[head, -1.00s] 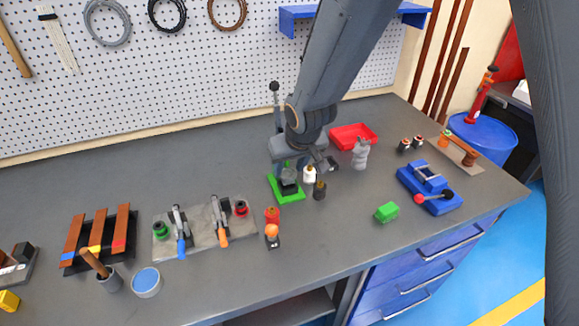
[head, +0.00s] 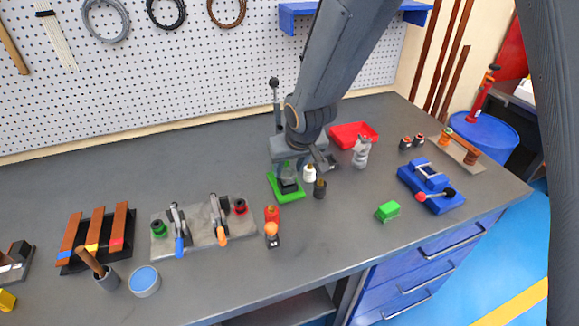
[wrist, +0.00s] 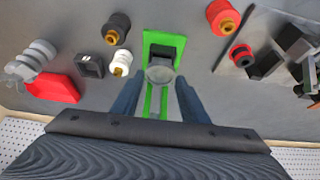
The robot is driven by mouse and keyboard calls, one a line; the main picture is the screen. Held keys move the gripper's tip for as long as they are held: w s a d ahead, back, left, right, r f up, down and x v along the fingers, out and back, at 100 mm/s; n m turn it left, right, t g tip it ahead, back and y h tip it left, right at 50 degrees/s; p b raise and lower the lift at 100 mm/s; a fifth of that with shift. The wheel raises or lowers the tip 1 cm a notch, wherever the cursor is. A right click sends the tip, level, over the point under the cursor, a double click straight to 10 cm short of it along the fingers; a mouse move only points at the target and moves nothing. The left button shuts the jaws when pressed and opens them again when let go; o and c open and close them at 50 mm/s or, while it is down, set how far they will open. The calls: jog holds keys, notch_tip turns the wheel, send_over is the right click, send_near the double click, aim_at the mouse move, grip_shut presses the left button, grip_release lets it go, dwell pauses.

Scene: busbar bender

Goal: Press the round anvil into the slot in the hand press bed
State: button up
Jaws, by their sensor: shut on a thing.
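The hand press has a green base (head: 290,196) on the bench, with a dark bed block on it and a tall dark lever (head: 275,92) behind. In the wrist view its green frame (wrist: 178,40) surrounds the dark bed (wrist: 161,53). My gripper (wrist: 160,82) is shut on the round anvil (wrist: 160,74), a grey disc between the blue fingers, in front of the bed in this view. In the head view my gripper (head: 288,165) is over the press and hides the anvil. The slot is hidden, and I cannot tell whether the anvil touches the bed.
A white-topped bottle (head: 309,173) and a dark one (head: 319,189) stand close right of the press. A red tray (head: 352,133) and grey figure-like part (head: 361,153) are behind right. A red-orange piece (head: 271,214) is in front.

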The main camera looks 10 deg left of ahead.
jog(key=shift+f+b, duration=1.2)
jog(key=shift+b, duration=0.4)
jog(key=o, duration=1.3)
jog(key=shift+o, duration=0.2)
jog(key=v, duration=0.8)
